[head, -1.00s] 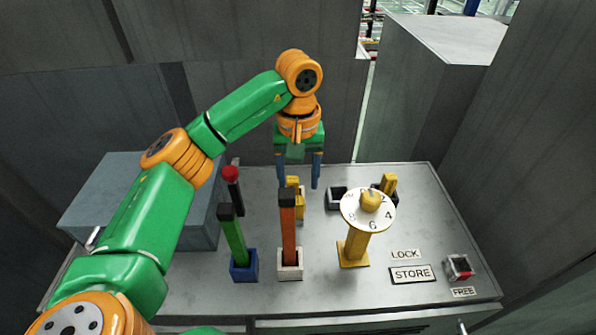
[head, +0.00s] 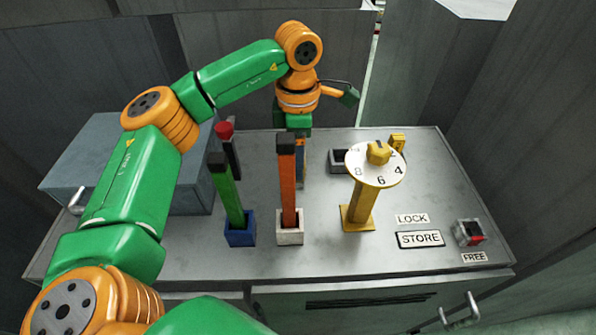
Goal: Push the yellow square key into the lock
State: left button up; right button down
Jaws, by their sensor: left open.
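A yellow block-like piece (head: 397,143), perhaps the square key, shows behind the dial at the right rear of the table. The dial hides its lower part and whatever holds it. My left gripper (head: 301,172) is open and points down behind the orange stick. It is seen nearly edge-on, and the stick hides most of its fingers. I cannot tell whether anything is between them. A dark open socket (head: 339,160) sits right of the gripper, partly behind the dial. My right gripper is not in view.
A numbered white dial (head: 360,165) stands on a yellow post in front. An orange stick (head: 287,185) and a green stick (head: 231,196) stand in sockets. A red-topped lever (head: 226,131) is behind.

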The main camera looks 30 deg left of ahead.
pick_arm(q)
notch_tip(320, 180, down, 3)
jog(key=shift+w+r, duration=0.15)
jog(key=shift+r, duration=0.05)
grip_shut()
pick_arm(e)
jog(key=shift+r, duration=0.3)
pick_arm(q)
jog(key=shift+r, duration=0.1)
